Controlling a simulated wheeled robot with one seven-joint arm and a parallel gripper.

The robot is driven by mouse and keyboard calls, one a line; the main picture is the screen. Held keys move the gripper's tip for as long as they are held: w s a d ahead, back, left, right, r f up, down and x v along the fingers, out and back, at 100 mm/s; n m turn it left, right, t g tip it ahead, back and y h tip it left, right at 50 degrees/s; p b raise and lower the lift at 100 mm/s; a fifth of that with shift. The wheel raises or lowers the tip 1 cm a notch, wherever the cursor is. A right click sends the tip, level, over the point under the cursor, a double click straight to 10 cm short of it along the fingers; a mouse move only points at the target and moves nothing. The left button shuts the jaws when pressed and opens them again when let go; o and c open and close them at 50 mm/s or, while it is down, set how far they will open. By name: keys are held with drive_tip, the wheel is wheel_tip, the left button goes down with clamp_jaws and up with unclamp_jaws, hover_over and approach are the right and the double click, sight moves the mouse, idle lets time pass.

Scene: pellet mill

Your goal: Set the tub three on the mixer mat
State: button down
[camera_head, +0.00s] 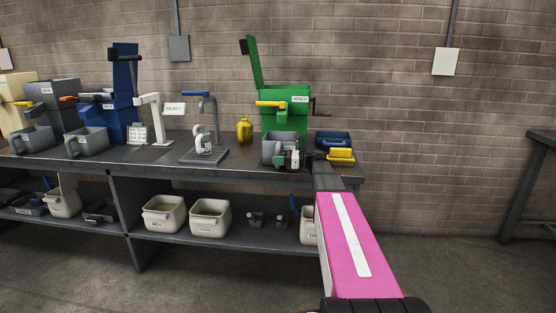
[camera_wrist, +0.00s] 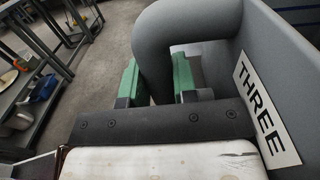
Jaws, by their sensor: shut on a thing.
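The grey tub three (camera_wrist: 225,60) fills the right of the wrist view, its white label reading THREE. My gripper (camera_wrist: 156,80) has its green-padded fingers on either side of the tub's thick grey handle (camera_wrist: 160,45) and is shut on it. In the head view the grey tub (camera_head: 272,149) is at the bench, in front of the green mixer (camera_head: 285,110) with its yellow lever and MIXER sign. My gripper (camera_head: 293,159) is at its right side. I cannot tell whether the tub touches the bench. The mixer mat cannot be made out; the tub and gripper cover that area.
Two grey tubs (camera_head: 34,139) (camera_head: 88,142) stand farther left.

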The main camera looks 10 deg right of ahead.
drive_tip(key=shift+f, duration=0.3)
idle(0.7)
unclamp_jaws()
idle(0.4)
drive_tip(key=shift+v, duration=4.55)
